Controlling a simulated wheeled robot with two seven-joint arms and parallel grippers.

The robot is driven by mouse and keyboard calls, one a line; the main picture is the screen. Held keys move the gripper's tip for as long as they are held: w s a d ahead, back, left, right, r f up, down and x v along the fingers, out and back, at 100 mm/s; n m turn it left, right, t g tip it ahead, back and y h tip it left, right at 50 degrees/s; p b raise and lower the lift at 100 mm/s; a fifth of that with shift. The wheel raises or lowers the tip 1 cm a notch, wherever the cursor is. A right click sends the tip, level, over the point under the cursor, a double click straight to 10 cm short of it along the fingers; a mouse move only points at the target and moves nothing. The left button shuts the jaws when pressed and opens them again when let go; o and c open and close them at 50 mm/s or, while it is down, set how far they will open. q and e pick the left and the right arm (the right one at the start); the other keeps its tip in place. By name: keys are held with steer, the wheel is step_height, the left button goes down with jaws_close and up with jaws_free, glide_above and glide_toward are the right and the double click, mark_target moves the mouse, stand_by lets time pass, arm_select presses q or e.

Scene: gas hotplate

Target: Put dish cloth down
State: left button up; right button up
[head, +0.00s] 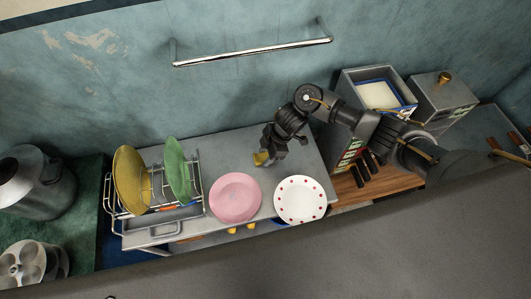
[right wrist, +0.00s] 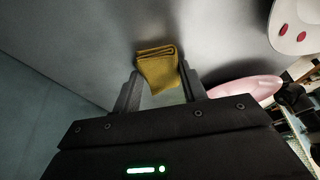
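The dish cloth (right wrist: 157,68) is a folded mustard-yellow piece. In the right wrist view it fills the gap between the two fingertips of my right gripper (right wrist: 159,72), its far folded end sticking out past them. The fingers stand apart with the cloth between them, so the gripper appears shut on it. In the head view the cloth (head: 260,159) shows at the tips of my right gripper (head: 271,156), above the grey counter (head: 232,150). I cannot tell whether the cloth touches the counter. My left gripper is not in view.
A pink plate (head: 236,197) and a white plate with red dots (head: 301,199) are near the counter's front edge. A dish rack (head: 195,184) with a yellow plate (head: 131,179) and a green plate (head: 177,170) stands left. Grey containers (head: 444,101) stand right. A towel bar (head: 255,53) is on the wall.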

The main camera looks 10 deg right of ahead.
steer(key=o, duration=0.3)
steer(key=shift+o, duration=0.2)
steer(key=shift+p+v, duration=0.75)
steer(key=p+v, duration=0.7)
steer(key=v, duration=0.3)
steer(key=shift+r, duration=0.4)
